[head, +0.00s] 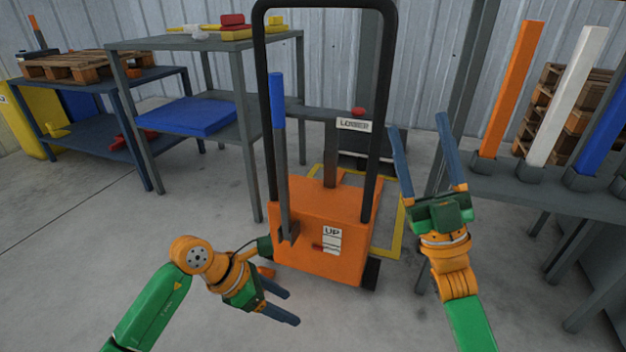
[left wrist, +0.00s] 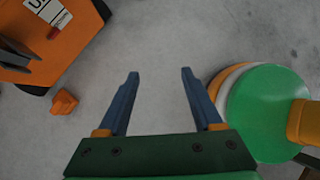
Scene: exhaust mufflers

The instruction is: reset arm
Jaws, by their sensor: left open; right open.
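My left gripper (head: 285,308) is low at the front, left of centre in the head view, with its fingers pointing right. In the left wrist view (left wrist: 160,80) its two blue fingers are apart with only bare floor between them. My right gripper (head: 418,128) is raised at the right of the lift cart, its two blue fingers pointing up and spread apart, empty. Neither gripper touches anything that I can see.
An orange lift cart (head: 310,225) with a black handle frame stands ahead in the centre. A small orange piece (left wrist: 64,102) lies on the floor near it. A grey shelf (head: 225,42) stands behind left. A rack with an orange post (head: 508,90) stands right. Front-left floor is clear.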

